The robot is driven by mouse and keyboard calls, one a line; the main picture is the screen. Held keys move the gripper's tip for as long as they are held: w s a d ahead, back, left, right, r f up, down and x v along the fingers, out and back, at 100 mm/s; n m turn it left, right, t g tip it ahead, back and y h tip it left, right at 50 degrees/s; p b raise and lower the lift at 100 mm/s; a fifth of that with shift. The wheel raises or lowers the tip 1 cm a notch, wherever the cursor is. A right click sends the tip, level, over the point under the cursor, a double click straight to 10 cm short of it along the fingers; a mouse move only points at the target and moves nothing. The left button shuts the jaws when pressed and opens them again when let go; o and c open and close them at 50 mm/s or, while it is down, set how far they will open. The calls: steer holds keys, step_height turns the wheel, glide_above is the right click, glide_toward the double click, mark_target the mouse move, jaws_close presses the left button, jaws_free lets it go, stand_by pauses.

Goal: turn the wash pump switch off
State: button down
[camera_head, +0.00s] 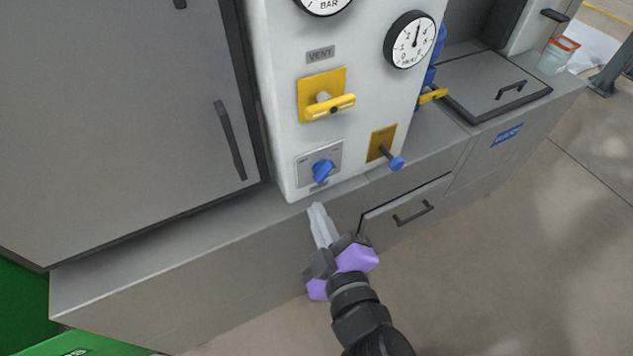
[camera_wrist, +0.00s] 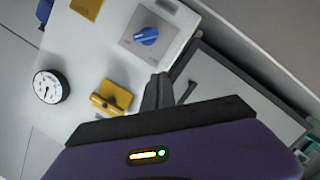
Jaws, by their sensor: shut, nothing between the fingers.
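The wash pump switch is probably the blue rotary knob (camera_head: 322,170) on a grey plate, low on the white panel (camera_head: 285,100); its label is too small to read. The knob's grip looks tilted, with its position marks unreadable. The knob also shows in the wrist view (camera_wrist: 149,36), above my fingertips. My gripper (camera_head: 318,210) is shut and empty, just below the knob in the picture and apart from it. Its fingers (camera_wrist: 157,90) show close together in the wrist view.
A yellow vent handle (camera_head: 330,105) sits above the knob. A blue-tipped lever (camera_head: 391,158) on a yellow plate sticks out to its right. A gauge (camera_head: 409,40) is higher up. A grey ledge (camera_head: 180,240) runs below the panel; a drawer handle (camera_head: 413,212) is right of my gripper.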

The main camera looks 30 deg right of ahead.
mark_target(324, 171)
steer(key=shift+w, duration=0.1)
steer(key=p+x, duration=0.2)
steer(key=x, duration=0.8)
steer(key=shift+r, duration=0.1)
steer(key=d+f, duration=0.1)
steer(key=d+f+p, duration=0.1)
steer(key=shift+d+f, duration=0.15)
steer(key=shift+f, duration=0.1)
steer(key=shift+d+f, duration=0.3)
steer(key=shift+f+b, duration=0.1)
steer(key=shift+b, duration=0.25)
steer(key=shift+a, duration=0.1)
